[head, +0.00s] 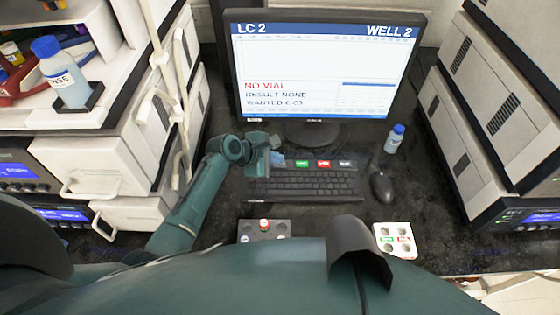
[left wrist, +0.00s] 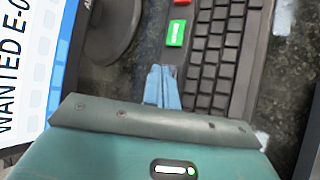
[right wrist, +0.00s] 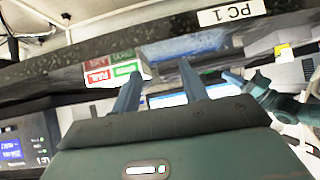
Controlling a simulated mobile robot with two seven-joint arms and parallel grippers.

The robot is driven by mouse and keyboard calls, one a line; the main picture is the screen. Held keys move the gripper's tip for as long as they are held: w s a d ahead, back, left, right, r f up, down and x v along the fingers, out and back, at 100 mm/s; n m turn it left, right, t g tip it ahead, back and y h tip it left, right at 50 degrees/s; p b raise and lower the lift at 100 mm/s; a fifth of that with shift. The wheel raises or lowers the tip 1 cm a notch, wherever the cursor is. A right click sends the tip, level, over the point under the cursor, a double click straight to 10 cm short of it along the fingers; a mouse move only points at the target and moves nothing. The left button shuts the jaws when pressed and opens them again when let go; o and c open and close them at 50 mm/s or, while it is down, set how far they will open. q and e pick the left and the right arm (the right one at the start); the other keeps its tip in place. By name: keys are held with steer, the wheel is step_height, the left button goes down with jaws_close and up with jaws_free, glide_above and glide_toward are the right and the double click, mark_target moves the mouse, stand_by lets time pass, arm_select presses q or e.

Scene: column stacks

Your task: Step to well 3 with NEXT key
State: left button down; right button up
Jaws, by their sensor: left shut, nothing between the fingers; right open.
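The monitor (head: 318,70) reads "LC 2", "WELL 2", "NO VIAL" and "RESULT NONE". A green key (head: 301,163), a red key (head: 323,163) and a dark key (head: 345,163) sit in a row behind the keyboard (head: 302,183); I cannot read their labels. My left gripper (head: 278,158) is shut and empty, just left of the green key. In the left wrist view its fingertips (left wrist: 161,70) point at the green key (left wrist: 175,33), with a small gap in the picture; the red key (left wrist: 179,3) is beyond. My right gripper (right wrist: 158,75) is open and empty, seen in the right wrist view.
A grey rack (head: 264,238) with a red-topped item and a white block (head: 395,240) with green and red labels stand near the front edge. A mouse (head: 381,187) and small bottle (head: 394,139) are right of the keyboard. Instrument stacks (head: 505,110) flank the desk.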

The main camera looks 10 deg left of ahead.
mark_target(276, 165)
arm_select(q)
steer(key=shift+r+p, duration=0.45)
steer(key=shift+r, duration=0.2)
arm_select(e)
steer(key=shift+r, duration=0.7)
steer(key=shift+s+f, duration=0.1)
arm_select(q)
steer(key=shift+r, duration=2.45)
arm_select(e)
steer(key=shift+s, duration=0.1)
steer(key=shift+w, duration=0.2)
